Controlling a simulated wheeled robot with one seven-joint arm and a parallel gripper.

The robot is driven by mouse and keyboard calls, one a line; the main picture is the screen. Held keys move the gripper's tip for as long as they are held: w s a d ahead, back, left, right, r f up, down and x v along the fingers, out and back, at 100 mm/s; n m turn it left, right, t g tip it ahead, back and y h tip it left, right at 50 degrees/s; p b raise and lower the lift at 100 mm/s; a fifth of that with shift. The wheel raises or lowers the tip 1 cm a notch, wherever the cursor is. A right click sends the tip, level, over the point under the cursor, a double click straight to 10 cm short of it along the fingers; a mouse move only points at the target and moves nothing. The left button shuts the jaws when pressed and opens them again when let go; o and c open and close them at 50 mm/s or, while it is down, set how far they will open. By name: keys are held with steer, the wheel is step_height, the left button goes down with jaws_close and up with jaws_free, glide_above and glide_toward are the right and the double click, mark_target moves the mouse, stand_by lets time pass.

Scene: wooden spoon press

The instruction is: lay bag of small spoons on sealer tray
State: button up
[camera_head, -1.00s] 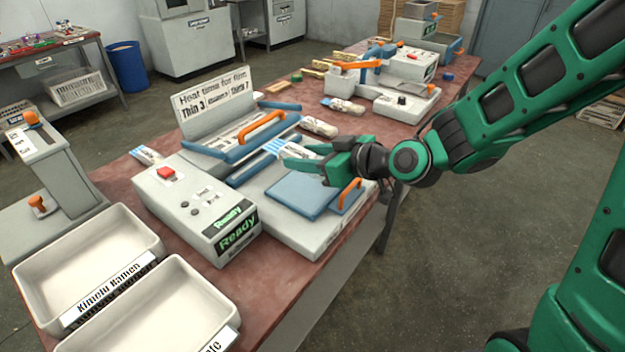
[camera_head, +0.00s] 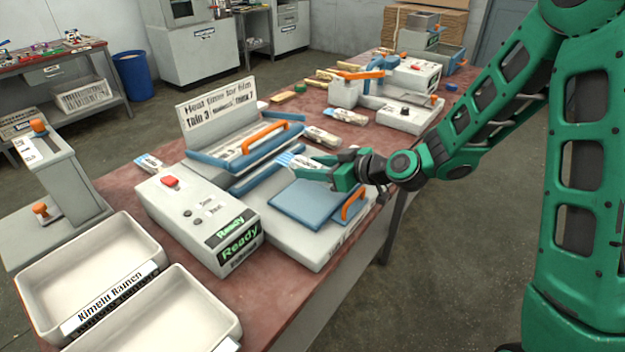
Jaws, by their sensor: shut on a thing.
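The sealer (camera_head: 200,217) is a grey-white machine with a red button and a green "Ready" display, on the reddish table. Its blue tray plate (camera_head: 308,203) with an orange handle lies at its right front. Its lid (camera_head: 245,150) with a blue frame and orange handle is raised. My green gripper (camera_head: 318,172) is above the back edge of the blue plate, shut on a small blue-and-white bag (camera_head: 287,159). The bag's striped end sticks out to the left of the fingers, over the sealer's bar; the fingers hide the rest. I cannot tell whether it touches the machine.
Other bags lie behind the sealer (camera_head: 322,136) and at its left (camera_head: 149,162). Two white bins (camera_head: 95,240) stand at the front left. Another machine (camera_head: 405,113) stands at the back right. A sign (camera_head: 218,100) stands behind the lid.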

mark_target(313, 187)
steer(key=shift+w+f, duration=0.15)
steer(key=shift+w, duration=0.05)
steer(key=shift+f, duration=2)
steer(key=shift+f, duration=0.1)
steer(key=o, duration=1)
